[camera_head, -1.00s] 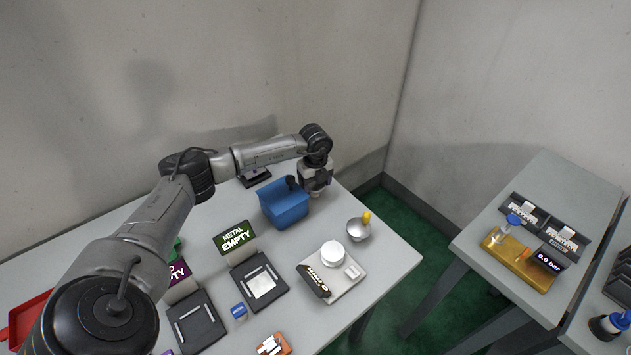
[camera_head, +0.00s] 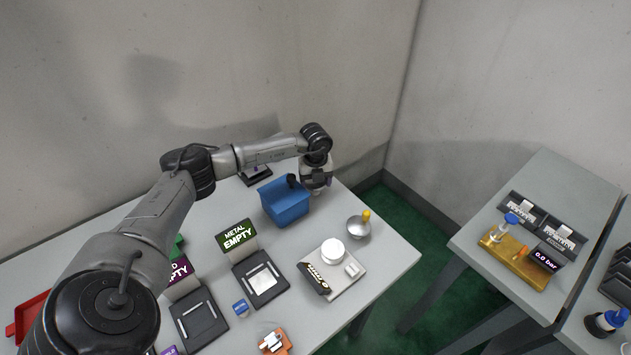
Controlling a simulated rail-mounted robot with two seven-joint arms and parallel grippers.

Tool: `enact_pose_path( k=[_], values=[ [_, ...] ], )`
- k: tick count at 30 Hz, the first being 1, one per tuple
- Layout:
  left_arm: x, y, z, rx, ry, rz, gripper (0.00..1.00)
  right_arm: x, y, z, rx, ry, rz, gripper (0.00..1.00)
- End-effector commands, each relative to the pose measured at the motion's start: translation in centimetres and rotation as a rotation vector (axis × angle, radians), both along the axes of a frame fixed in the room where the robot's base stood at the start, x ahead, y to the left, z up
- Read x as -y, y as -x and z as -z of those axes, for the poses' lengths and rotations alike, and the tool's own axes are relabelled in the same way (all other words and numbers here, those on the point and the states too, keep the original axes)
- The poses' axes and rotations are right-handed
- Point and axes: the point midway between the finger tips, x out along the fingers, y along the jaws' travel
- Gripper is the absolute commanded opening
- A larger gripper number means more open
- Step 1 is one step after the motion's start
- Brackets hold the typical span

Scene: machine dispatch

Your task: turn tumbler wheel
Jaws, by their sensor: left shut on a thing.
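A blue open-topped tub (camera_head: 285,206) stands near the table's far right edge, with a small dark part (camera_head: 292,181) at its top rim; it looks like the tumbler. My left gripper (camera_head: 317,192) reaches down at the tub's right side, close against it. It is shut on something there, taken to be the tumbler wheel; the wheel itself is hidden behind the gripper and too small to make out. My right gripper is not in view.
A green "METAL EMPTY" sign (camera_head: 237,237) rises behind a black tray (camera_head: 262,280). A second table (camera_head: 560,185) stands at right across a gap.

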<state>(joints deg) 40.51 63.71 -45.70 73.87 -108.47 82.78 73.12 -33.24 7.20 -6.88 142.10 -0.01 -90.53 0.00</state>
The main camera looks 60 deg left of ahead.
Motion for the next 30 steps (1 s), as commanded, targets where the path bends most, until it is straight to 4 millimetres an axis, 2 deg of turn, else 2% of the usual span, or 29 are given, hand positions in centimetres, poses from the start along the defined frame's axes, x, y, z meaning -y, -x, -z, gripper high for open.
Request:
enact_pose_path(
  k=[3, 4, 7, 13, 17, 20, 30],
  values=[
    [0.0, -0.1, -0.2, 0.002, 0.002, 0.0, 0.48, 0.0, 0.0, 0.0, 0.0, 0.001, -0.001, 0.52],
    [0.0, -0.1, -0.2, 0.002, 0.002, -0.001, 0.74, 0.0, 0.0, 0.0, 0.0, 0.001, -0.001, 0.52],
    [0.0, -0.1, -0.1, 0.003, 0.001, -0.001, 0.82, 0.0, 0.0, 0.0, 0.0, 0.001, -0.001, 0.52],
    [0.0, 0.0, -0.1, 0.002, 0.001, -0.001, 0.82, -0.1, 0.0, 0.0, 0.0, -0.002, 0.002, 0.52],
    [0.0, -0.1, -0.8, 0.002, 0.001, -0.001, 0.82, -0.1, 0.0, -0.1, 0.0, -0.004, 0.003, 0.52],
    [-0.1, -0.1, -2.2, 0.004, -0.001, -0.001, 0.82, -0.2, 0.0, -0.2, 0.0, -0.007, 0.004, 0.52],
    [0.0, -0.1, -8.9, 0.005, 0.0, -0.001, 0.82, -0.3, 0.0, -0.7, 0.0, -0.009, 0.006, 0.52]
  ],
)
